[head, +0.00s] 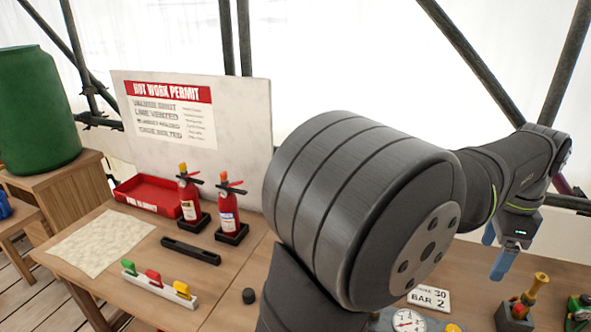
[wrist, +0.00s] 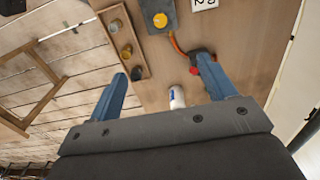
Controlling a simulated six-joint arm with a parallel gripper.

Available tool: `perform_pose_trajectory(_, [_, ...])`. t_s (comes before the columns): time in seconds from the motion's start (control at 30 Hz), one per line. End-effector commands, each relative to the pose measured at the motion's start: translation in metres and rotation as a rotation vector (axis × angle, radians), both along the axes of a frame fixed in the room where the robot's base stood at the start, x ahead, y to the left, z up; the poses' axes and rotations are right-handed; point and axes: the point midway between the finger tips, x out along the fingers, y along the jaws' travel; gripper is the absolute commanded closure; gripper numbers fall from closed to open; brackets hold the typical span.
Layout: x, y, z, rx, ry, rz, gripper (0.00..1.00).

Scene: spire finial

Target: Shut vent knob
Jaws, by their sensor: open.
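A yellow knob (head: 453,328) shows at the bottom edge of the head view, beside a round gauge (head: 408,321) on a grey panel. A yellow knob (wrist: 160,20) on a grey panel (wrist: 150,8) also shows at the top of the wrist view, ahead of the fingers. I cannot tell from its look whether it is turned open or shut. My gripper (head: 495,252) is held above the right side of the bench with its blue fingers apart. In the wrist view the open gripper (wrist: 163,85) has nothing clasped between its fingertips; the knob lies beyond them.
A card reading "BAR 2" (head: 428,299) stands near the gauge. A brass-topped fitting (head: 535,287) is right of it. An orange hose (wrist: 178,45) runs from the panel towards a red part by the right finger. Two extinguishers (head: 228,208) and a lever rack (head: 160,285) stand left. My arm hides the bench's middle.

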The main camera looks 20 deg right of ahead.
Motion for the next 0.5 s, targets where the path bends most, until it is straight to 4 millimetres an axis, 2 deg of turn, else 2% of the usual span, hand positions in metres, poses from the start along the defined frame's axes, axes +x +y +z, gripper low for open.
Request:
perform_pose_trajectory(0.03, [0.0,0.0,0.0,0.0,0.0,0.0,0.33])
perform_pose_trajectory(0.1, [0.0,0.0,0.0,0.0,0.0,0.0,0.47])
perform_pose_trajectory(0.33, [0.0,0.0,-0.003,0.0,0.0,0.051,0.47])
perform_pose_trajectory(0.5, [0.0,-0.001,-0.013,0.003,0.0,0.301,0.47])
